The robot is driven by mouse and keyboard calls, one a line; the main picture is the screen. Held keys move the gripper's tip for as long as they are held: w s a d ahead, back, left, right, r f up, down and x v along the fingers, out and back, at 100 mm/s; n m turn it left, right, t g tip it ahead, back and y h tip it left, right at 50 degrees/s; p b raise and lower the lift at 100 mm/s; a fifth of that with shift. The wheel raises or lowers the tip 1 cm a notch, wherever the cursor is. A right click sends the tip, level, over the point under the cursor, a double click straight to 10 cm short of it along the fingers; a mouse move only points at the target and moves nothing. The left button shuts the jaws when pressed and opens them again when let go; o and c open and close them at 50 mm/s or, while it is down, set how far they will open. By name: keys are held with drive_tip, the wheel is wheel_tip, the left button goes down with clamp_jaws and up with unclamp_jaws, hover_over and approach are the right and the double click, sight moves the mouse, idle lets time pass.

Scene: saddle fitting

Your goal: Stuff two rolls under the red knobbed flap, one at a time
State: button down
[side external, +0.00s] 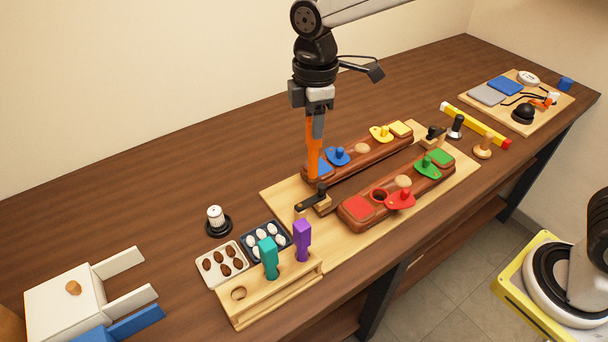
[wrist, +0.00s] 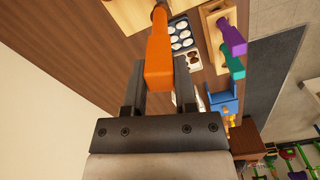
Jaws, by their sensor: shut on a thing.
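The red knobbed flap (side external: 400,200) lies on the front wooden block (side external: 358,216), turned toward its front edge. A dark round opening (side external: 379,194) shows bare beside it. Small brown rolls (side external: 222,262) sit in a white tray (side external: 206,273), and white ones (side external: 265,240) in a dark tray (side external: 250,249). I cannot tell which are the task's rolls. My gripper (side external: 317,125) is shut on an orange handled tool (side external: 313,150), upright over the left end of the back block. The tool also fills my jaws in the wrist view (wrist: 158,60). Its lower tip is hard to make out.
The back block carries a blue flap (side external: 337,156) and a yellow flap (side external: 381,134). A dark clamp (side external: 318,199) stands near both blocks' left ends. Teal (side external: 268,258) and purple (side external: 302,240) handles stand in a wooden rack (side external: 280,290). The table behind the blocks is clear.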

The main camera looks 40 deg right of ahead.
drive_tip(key=s+d+m, duration=0.2)
drive_tip(key=s+d, duration=0.5)
drive_tip(key=d, duration=0.6)
drive_tip(key=shift+f, duration=4.35)
idle(0.7)
drive_tip(key=shift+r, duration=0.1)
